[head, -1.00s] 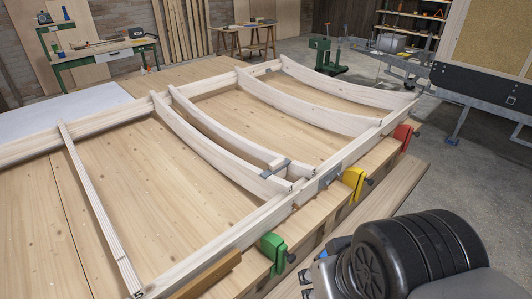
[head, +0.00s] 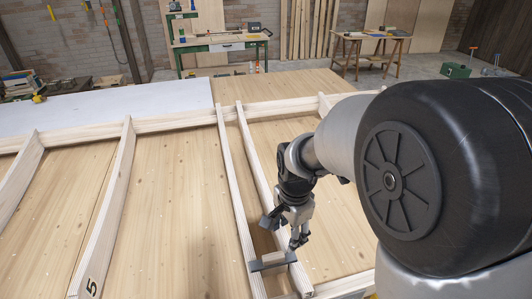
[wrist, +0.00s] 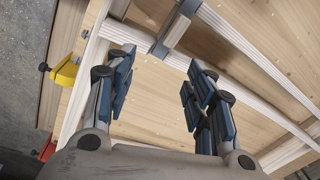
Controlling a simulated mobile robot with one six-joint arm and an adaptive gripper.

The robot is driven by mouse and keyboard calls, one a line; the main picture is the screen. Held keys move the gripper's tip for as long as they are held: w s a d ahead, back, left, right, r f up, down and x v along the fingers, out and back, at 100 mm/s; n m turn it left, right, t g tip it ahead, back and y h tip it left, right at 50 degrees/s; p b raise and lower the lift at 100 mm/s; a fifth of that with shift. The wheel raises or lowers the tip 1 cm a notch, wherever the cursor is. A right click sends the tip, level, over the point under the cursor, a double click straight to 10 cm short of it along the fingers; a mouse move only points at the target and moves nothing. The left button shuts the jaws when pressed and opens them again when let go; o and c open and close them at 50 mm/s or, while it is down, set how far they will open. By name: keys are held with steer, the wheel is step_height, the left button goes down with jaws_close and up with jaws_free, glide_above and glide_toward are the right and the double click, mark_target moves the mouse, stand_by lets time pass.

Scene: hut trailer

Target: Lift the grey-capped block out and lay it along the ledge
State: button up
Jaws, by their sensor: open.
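The grey-capped block (head: 272,260) is a short pale wooden piece with dark grey ends. It sits crosswise between two close wooden ribs (head: 236,190) of the frame, near the front rail. In the wrist view the block (wrist: 174,36) shows at the top, beyond the fingertips and between their lines. My gripper (head: 284,232) hangs above the ribs, pointing down, just behind and above the block. Its blue-padded fingers (wrist: 160,65) are apart with nothing between them. The ledge cannot be told for certain.
A yellow clamp (wrist: 66,72) and a red clamp (wrist: 47,150) sit along the frame's edge. Other ribs (head: 110,200) and the back rail (head: 180,122) stand up from the wooden bed. The bed's open bays are clear. A green workbench (head: 220,45) stands behind.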

mark_target(275, 258)
steer(key=w+a+f+m, duration=0.1)
steer(key=f, duration=0.5)
steer(key=w+f+m, duration=0.1)
steer(key=f, duration=0.5)
steer(key=w+a+f+m+g+b, duration=0.1)
steer(key=f, duration=0.5)
steer(key=shift+a+f+m, duration=0.3)
steer(key=shift+a+f, duration=0.05)
steer(key=shift+f, duration=0.05)
steer(key=shift+w+a+f+b, duration=0.2)
steer(key=shift+f+b, duration=0.25)
steer(key=shift+f, duration=1)
steer(key=shift+w+a+f+b, duration=0.15)
steer(key=shift+f+b, duration=0.25)
steer(key=shift+f, duration=1.05)
steer(key=shift+d, duration=0.1)
steer(key=shift+r, duration=0.1)
jaws_close()
